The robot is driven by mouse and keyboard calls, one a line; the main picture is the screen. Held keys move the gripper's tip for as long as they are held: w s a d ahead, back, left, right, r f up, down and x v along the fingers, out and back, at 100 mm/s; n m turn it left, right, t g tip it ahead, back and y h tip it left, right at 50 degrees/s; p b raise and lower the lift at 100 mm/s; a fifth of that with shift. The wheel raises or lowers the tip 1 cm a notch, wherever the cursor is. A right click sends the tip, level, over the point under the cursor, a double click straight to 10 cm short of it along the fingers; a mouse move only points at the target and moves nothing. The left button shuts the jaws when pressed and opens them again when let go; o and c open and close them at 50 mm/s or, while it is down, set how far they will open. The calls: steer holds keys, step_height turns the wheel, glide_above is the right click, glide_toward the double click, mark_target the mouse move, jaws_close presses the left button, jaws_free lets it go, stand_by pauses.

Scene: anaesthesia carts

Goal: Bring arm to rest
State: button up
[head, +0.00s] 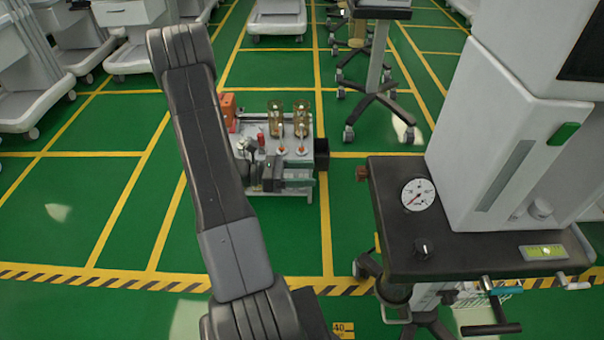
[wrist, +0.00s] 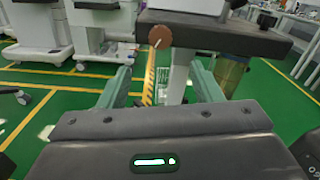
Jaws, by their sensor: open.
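My gripper (wrist: 161,80) is open in the wrist view, with one grey-green finger on each side and nothing held between them. In the head view my arm rises from the bottom edge and bends over at the top. The gripper (head: 302,181) shows only in part there, low beyond the arm, its grey-green fingers towards the right. The dark-topped cart (head: 400,250) stands to the right, apart from the fingers. Its brown round knob (wrist: 160,37) shows ahead of the gripper in the wrist view.
A low grey unit with amber jars (head: 275,125) appears behind the gripper in the head view. A tall white machine (head: 510,140) stands on the dark cart. A wheeled stand (head: 375,85) is farther back. Green floor (head: 90,215) at left is clear.

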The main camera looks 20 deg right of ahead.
mark_target(357, 174)
steer(key=shift+a, duration=0.25)
steer(key=shift+d, duration=0.1)
stand_by(0.3)
steer(key=p+x, duration=0.1)
steer(key=x, duration=1.2)
steer(key=shift+d, duration=0.3)
steer(key=shift+a, duration=0.1)
